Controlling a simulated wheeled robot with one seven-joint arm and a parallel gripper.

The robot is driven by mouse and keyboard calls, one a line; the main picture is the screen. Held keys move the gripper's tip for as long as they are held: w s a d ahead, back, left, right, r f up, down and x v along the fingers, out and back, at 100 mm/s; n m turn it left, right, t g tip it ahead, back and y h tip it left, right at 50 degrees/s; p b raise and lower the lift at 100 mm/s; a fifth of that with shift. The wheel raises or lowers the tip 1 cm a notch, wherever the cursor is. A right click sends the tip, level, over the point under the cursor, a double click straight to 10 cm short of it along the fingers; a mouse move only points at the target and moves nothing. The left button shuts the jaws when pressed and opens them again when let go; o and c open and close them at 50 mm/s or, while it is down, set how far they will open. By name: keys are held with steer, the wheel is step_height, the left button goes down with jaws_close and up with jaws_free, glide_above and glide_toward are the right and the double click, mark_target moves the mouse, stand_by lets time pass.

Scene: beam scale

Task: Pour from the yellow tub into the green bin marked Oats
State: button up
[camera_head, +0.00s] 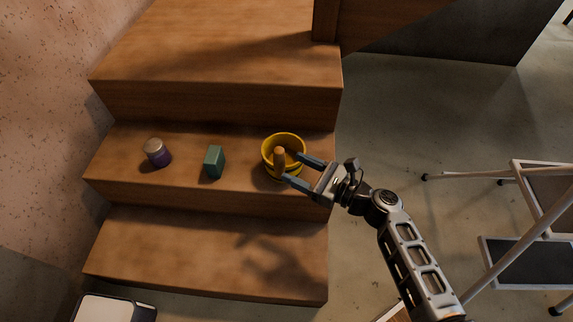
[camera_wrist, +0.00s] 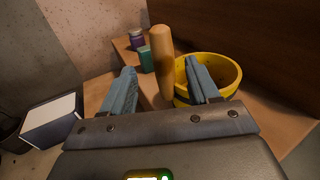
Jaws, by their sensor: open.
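The yellow tub (camera_head: 270,146) stands upright on the middle wooden step, near its right end; it also shows in the wrist view (camera_wrist: 228,70). An upright wooden peg (camera_head: 279,158), perhaps the tub's handle, is at its near side; I cannot tell if it is joined to the tub. My gripper (camera_head: 293,167) is open, with one blue finger on each side of the peg in the wrist view (camera_wrist: 160,66). The right finger overlaps the tub's wall there. I cannot see what is inside the tub. No green bin marked Oats shows in either view.
A small green block (camera_head: 214,162) and a purple jar with a pale lid (camera_head: 157,153) stand left of the tub on the same step. A pale-topped box (camera_head: 112,308) is at the bottom left. A metal step stool (camera_head: 520,215) stands right, with open floor between.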

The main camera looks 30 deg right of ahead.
mark_target(279, 151)
steer(key=b+x, duration=0.1)
steer(key=x, duration=0.7)
steer(key=shift+w+r+b, duration=0.25)
steer(key=shift+r+b, duration=0.15)
steer(key=shift+r, duration=0.1)
steer(key=shift+d, duration=0.1)
jaws_close()
steer(key=shift+r, duration=0.1)
